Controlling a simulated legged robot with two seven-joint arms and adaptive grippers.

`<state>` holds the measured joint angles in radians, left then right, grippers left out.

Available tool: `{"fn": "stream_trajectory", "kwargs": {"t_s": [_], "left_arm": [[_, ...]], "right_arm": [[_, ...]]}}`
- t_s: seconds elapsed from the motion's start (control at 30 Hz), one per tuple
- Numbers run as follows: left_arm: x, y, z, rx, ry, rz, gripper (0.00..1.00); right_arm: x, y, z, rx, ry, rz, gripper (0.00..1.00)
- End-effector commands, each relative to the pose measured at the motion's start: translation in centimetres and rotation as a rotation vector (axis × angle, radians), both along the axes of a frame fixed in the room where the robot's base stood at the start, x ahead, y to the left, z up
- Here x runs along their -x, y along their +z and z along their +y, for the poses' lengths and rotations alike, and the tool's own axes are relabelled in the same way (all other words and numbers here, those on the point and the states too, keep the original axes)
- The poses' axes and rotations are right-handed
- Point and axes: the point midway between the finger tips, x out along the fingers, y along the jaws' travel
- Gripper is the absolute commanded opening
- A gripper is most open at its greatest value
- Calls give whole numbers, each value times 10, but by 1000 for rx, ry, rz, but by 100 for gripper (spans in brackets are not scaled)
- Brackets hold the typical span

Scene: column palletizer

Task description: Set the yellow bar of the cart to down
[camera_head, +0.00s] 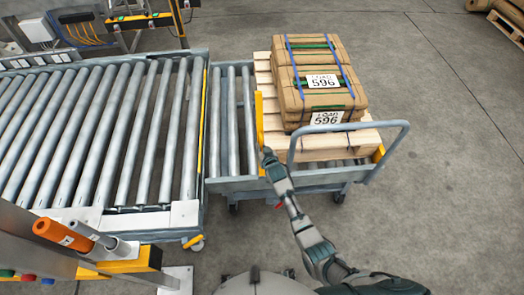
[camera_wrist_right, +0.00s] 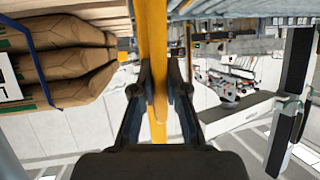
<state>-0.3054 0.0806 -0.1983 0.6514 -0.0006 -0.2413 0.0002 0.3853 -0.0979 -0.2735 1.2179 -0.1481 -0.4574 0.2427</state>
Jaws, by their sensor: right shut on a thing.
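The cart (camera_head: 232,186) is a grey roller cart with a raised tubular handle. Its yellow bar (camera_head: 259,112) runs along the left side of the pallet in the head view. I cannot tell for sure from this angle whether it is raised or lowered. My right gripper (camera_head: 267,153) is at the bar's near end. In the right wrist view the yellow bar (camera_wrist_right: 152,40) passes between the two fingers of my right gripper (camera_wrist_right: 160,95), which are shut on it. The fingers hide part of the bar's end. My left gripper is not in view.
A wooden pallet (camera_head: 345,147) with stacked brown sacks (camera_head: 318,82) labelled 596 sits on the cart. A wide roller conveyor (camera_head: 95,130) stands left of it. The cart's handle (camera_head: 404,132) rises near my right arm.

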Motion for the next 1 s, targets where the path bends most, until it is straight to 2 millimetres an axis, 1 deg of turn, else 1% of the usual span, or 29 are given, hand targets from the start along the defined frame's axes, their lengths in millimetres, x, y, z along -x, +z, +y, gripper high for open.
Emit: {"fn": "stream_trajectory", "kwargs": {"t_s": [0.03,0.07,0.2,0.4,0.6,1.0], "left_arm": [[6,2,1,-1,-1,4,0],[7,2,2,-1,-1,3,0],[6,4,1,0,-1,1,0],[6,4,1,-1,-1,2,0],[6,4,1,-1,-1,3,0],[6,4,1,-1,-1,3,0]], "right_arm": [[-6,4,0,0,1,17,0],[-10,4,0,1,1,31,0],[-22,1,0,-1,1,94,0],[-33,-3,1,-1,1,159,0],[-37,-4,1,-2,1,184,0],[-37,-4,1,-2,1,185,0]]}}
